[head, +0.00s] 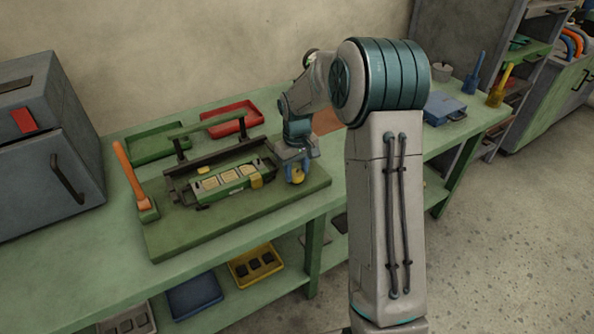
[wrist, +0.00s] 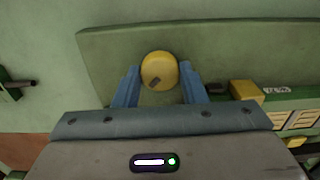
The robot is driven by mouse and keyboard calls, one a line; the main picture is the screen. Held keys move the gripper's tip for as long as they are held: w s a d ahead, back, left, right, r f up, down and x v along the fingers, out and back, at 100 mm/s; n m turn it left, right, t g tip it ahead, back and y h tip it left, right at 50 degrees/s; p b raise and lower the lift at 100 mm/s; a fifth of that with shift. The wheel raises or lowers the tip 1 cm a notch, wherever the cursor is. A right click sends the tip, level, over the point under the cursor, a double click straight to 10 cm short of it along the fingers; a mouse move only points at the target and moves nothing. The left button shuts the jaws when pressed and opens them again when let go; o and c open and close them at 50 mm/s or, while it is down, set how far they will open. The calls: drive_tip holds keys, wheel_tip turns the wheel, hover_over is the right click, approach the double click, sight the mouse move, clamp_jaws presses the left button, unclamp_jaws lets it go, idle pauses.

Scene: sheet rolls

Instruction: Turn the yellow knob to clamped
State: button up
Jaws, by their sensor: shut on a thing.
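The yellow knob (wrist: 158,70) is round with a dark mark on its top toward the lower left. In the wrist view it sits between the two blue fingers of my gripper (wrist: 160,88), which is shut on it. In the head view the knob (head: 297,175) shows just under my gripper (head: 296,168), at the right end of the green board (head: 230,212). On that board is a green fixture (head: 222,184) with several pale yellow plates. I cannot read any clamped marking beside the knob.
An orange lever (head: 128,168) stands at the board's left end. A red tray (head: 231,118) and a green tray (head: 157,144) lie behind. A grey cabinet (head: 45,140) stands at the left. A blue case (head: 444,107) sits at the right.

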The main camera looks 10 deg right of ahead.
sight(296, 173)
idle(0.4)
drive_tip(key=o, duration=1)
drive_tip(key=shift+r, duration=0.1)
wheel_tip(296, 173, up, 14)
drive_tip(key=shift+f, duration=0.15)
